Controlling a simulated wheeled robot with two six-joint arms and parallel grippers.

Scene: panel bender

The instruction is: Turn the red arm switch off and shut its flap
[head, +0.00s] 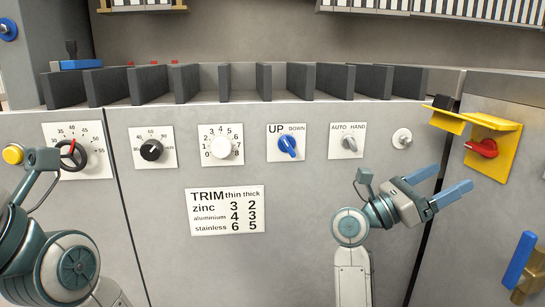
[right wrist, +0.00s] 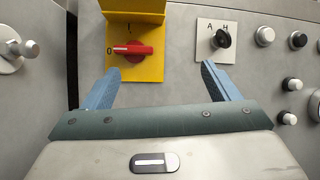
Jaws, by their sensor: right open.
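The red arm switch (head: 482,148) sits on a yellow plate (head: 494,166) at the right of the head view. In the right wrist view the red switch (right wrist: 132,50) lies level, its white mark pointing left to the 0. The yellow flap (right wrist: 133,15) is raised and stands out above the switch; it also shows in the head view (head: 495,123). My right gripper (head: 448,184) is open and empty, in front of and just below the plate, its blue fingers apart and not touching the switch. My left arm is at the left edge; its fingers are out of view.
A black A/H knob (right wrist: 221,39) on a white plate is right of the switch, with several push buttons further right. A white round knob (head: 402,138) is left of the yellow plate. A blue handle on a brass fitting (head: 520,260) juts out at the lower right.

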